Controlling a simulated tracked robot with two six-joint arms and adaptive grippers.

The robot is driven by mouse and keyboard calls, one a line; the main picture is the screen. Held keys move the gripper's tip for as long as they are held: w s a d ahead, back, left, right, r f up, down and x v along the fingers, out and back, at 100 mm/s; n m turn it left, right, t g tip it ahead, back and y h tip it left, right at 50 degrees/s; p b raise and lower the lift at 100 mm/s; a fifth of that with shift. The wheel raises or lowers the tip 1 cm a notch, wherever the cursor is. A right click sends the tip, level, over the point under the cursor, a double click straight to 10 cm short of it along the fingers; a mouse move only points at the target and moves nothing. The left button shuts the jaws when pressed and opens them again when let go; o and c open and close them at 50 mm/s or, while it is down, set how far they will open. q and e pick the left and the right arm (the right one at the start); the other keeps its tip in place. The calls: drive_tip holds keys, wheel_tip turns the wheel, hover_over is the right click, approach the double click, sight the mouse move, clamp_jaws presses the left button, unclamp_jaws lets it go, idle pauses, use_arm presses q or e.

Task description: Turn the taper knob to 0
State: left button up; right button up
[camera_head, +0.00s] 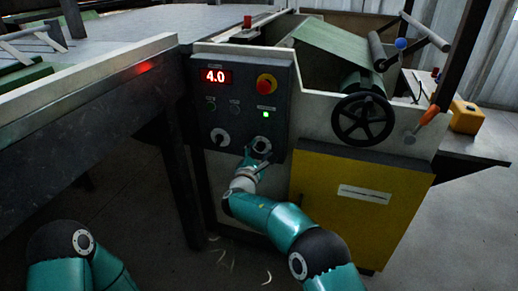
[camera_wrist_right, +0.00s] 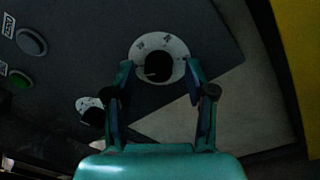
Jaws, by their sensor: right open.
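A dark control panel (camera_head: 246,103) carries a red display (camera_head: 215,76) that reads 4.0. Low on the panel are two dark knobs on white dials, a left knob (camera_head: 220,137) and a right knob (camera_head: 261,146). I cannot read which is the taper knob. My right gripper (camera_head: 257,160) is open at the right knob. In the right wrist view the gripper's fingers (camera_wrist_right: 158,78) stand on either side of this knob (camera_wrist_right: 158,66), apart from its dark grip. The other knob (camera_wrist_right: 90,112) lies outside the left finger. My left gripper is out of view.
Above the knobs are a red emergency button (camera_head: 266,84) on yellow, a lit green button (camera_head: 266,114) and small buttons. A black handwheel (camera_head: 362,119) and a yellow cabinet door (camera_head: 358,205) are to the right. A table edge (camera_head: 90,82) is at left.

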drive_tip(key=c, duration=1)
drive_tip(key=shift+d, duration=0.2)
clamp_jaws()
drive_tip(key=shift+a, duration=0.1)
